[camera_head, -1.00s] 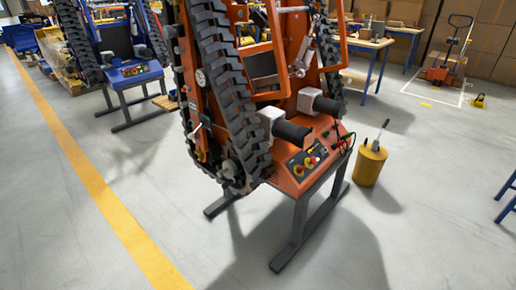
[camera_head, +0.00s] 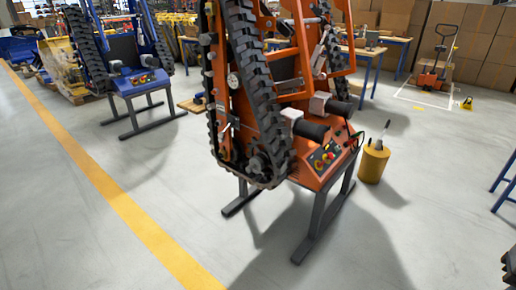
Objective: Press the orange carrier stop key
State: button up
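The orange tracked carrier (camera_head: 300,95) stands upright on a dark stand in the middle of the view, its black rubber track (camera_head: 252,80) facing me. Its sloped orange control panel (camera_head: 325,162) is low on the right side, below two black cylindrical grips. The panel carries a few small red, yellow and dark keys. A red key with yellow around it (camera_head: 319,165) sits toward the panel's lower left; it is too small to read any label. My gripper does not show in this view.
A yellow canister (camera_head: 373,164) stands on the floor right of the carrier. A blue carrier (camera_head: 136,78) on its own stand is at the back left. A yellow floor line (camera_head: 115,196) runs along the left. Blue legs (camera_head: 504,184) and a dark object (camera_head: 510,264) edge in at right. The front floor is clear.

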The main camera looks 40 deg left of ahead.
aim_at(331, 156)
jog(key=u, duration=0.95)
jog(key=i, duration=1.65)
jog(key=u, duration=0.55)
jog(key=k, duration=1.25)
jog(key=z, duration=0.05)
jog(key=i, duration=0.55)
jog(key=z, duration=0.7)
jog(key=i, duration=1)
jog(key=u, duration=0.4)
